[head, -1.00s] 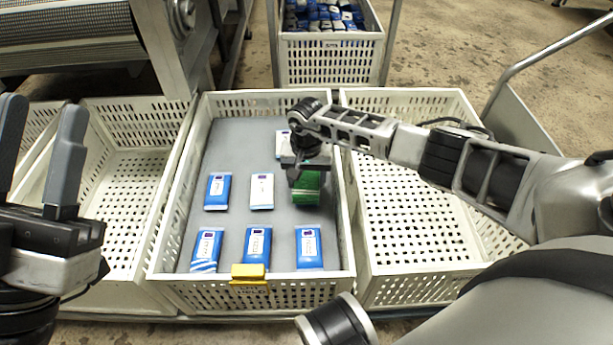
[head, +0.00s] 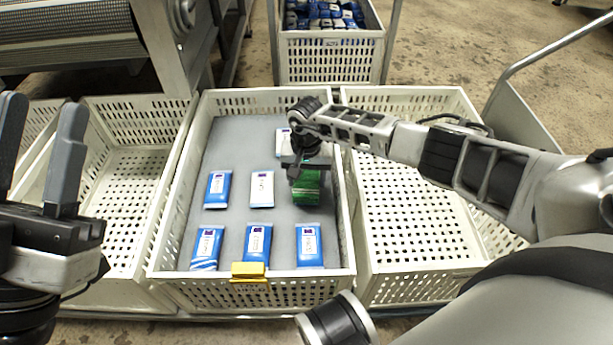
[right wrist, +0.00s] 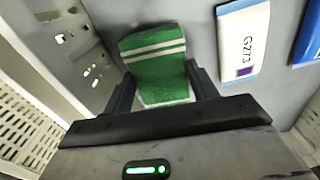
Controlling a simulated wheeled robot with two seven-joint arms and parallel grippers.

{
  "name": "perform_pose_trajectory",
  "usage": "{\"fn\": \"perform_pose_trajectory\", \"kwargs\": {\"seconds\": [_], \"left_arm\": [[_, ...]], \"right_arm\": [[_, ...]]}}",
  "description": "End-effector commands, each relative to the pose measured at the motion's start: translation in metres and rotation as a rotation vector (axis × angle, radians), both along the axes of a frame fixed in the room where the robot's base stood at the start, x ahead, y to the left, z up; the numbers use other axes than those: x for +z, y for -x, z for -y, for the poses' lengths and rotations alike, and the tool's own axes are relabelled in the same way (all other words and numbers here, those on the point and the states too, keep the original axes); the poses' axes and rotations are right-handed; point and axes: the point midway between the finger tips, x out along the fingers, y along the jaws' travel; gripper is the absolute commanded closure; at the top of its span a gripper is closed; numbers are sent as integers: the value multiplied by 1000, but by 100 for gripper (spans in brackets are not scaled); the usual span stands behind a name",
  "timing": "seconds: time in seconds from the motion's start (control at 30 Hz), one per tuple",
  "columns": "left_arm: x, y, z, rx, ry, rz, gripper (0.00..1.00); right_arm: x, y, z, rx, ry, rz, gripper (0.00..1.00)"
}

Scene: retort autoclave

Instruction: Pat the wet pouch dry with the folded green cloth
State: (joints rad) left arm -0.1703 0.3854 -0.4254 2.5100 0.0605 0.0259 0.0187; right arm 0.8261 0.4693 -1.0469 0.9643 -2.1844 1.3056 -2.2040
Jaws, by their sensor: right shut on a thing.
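My right gripper (head: 306,168) is shut on the folded green cloth (head: 307,190), low over the grey floor of the middle crate (head: 345,215). In the right wrist view the cloth (right wrist: 157,68), green with white stripes, sits between the two fingers. I cannot see whether a pouch lies under it. Several blue and white pouches lie flat around it: one in front (head: 309,247), one to its left (head: 262,189) and one behind (head: 281,142), partly hidden by my right gripper. I cannot tell which pouch is wet. My left gripper (head: 43,103) is open and empty at the far left.
Empty perforated crates stand on the left (head: 125,200) and right (head: 420,215). A yellow clip (head: 248,271) sits on the middle crate's front rim. The crate walls stand above the pouches. A crate of packed pouches (head: 330,62) stands behind.

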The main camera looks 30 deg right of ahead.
Motion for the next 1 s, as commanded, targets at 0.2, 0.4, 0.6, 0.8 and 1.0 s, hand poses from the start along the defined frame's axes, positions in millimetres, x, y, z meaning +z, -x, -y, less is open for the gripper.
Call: {"fn": "perform_pose_trajectory", "kwargs": {"seconds": [0.2, 0.4, 0.6, 0.8, 1.0], "left_arm": [[-1, 0, 0, 0, 0, 0, 64], [-1, 0, 0, 0, 0, 0, 64], [4, 0, 0, 1, 2, 1, 64], [17, 0, 0, 1, 1, 1, 64], [28, 0, 0, 0, 1, 1, 64]], "right_arm": [[-3, 1, 0, 0, 1, -2, 60], [-3, 2, 1, 0, 2, -2, 60], [2, 2, 1, 0, 3, -3, 60], [20, 1, 1, 0, 3, -2, 60], [37, 0, 0, 1, 1, 0, 60]]}}
